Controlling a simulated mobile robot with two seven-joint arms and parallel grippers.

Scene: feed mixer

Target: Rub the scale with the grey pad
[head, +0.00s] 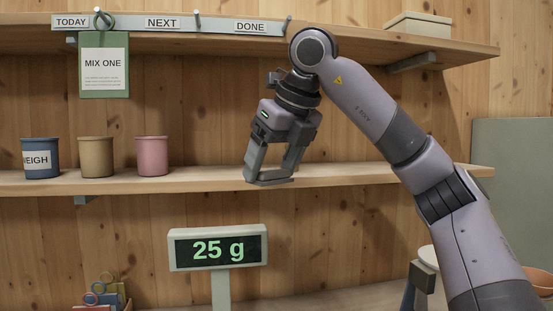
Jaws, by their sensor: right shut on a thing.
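My right gripper (270,170) hangs in the middle of the head view, in front of the middle shelf's edge. Its fingers are shut on a flat grey pad (269,182), which shows as a thin slab at the fingertips. The scale's display (218,248) stands on a pale post below and to the left of the gripper and reads 25 g. The gripper and pad are above the display and apart from it. The scale's plate is not in the picture. My left gripper is not in view.
The middle shelf (350,175) holds a blue cup (40,158), a tan cup (96,157) and a pink cup (151,156). A green MIX ONE card (104,82) hangs from the rail above. Coloured items with rings (104,293) sit at the lower left.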

